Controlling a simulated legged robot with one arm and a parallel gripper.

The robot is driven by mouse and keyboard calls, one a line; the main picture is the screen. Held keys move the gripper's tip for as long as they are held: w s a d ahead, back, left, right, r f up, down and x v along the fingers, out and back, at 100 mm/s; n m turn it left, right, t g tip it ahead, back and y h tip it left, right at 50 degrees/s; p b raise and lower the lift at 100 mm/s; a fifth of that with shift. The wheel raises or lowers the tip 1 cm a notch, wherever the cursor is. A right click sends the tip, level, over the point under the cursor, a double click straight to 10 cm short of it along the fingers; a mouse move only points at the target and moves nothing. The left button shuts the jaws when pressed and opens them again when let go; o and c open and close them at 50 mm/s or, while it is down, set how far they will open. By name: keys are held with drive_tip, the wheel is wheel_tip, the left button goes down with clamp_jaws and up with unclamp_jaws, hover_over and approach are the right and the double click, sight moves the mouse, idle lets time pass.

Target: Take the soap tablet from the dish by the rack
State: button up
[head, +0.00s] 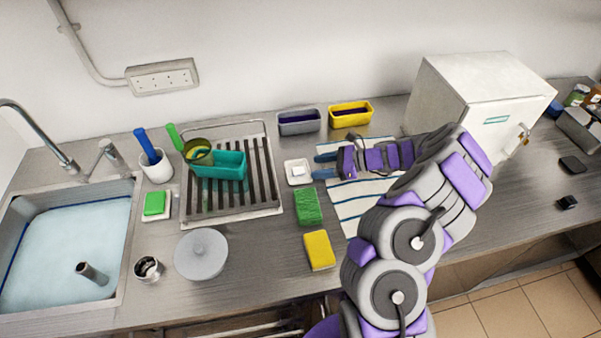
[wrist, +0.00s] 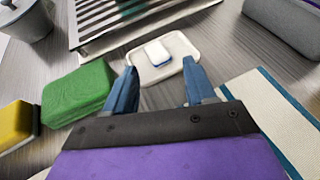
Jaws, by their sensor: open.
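The soap tablet (head: 298,171) is a small white block with a blue underside, lying in a white dish (head: 290,181) just right of the dish rack (head: 277,203). In the wrist view the tablet (wrist: 157,52) sits in the dish (wrist: 176,72), ahead of my fingertips and roughly between their lines. My gripper (head: 317,166) is open and empty, reaching in from the right with its blue fingers pointing at the dish. In the wrist view the two fingertips (wrist: 160,78) are at the dish's near edge; I cannot tell whether they touch it.
A green sponge (wrist: 78,93) lies close to the left finger, with a yellow sponge (head: 319,250) nearer the front edge. A striped towel (head: 352,207) lies under my gripper. Grey (head: 299,128) and yellow (head: 350,121) tubs stand behind. A white box (head: 462,95) stands at right.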

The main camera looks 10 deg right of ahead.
sight(301, 170)
drive_tip(key=b+x, duration=0.1)
drive_tip(key=x, duration=0.2)
drive_tip(key=b+x, duration=0.1)
drive_tip(key=x, duration=0.2)
drive_tip(key=shift+s+a+r, duration=0.1)
drive_tip(key=shift+s+a, duration=0.05)
drive_tip(key=shift+a, duration=0.3)
drive_tip(key=shift+d, duration=0.5)
drive_tip(key=shift+c, duration=1.3)
drive_tip(key=shift+a, duration=0.2)
clamp_jaws()
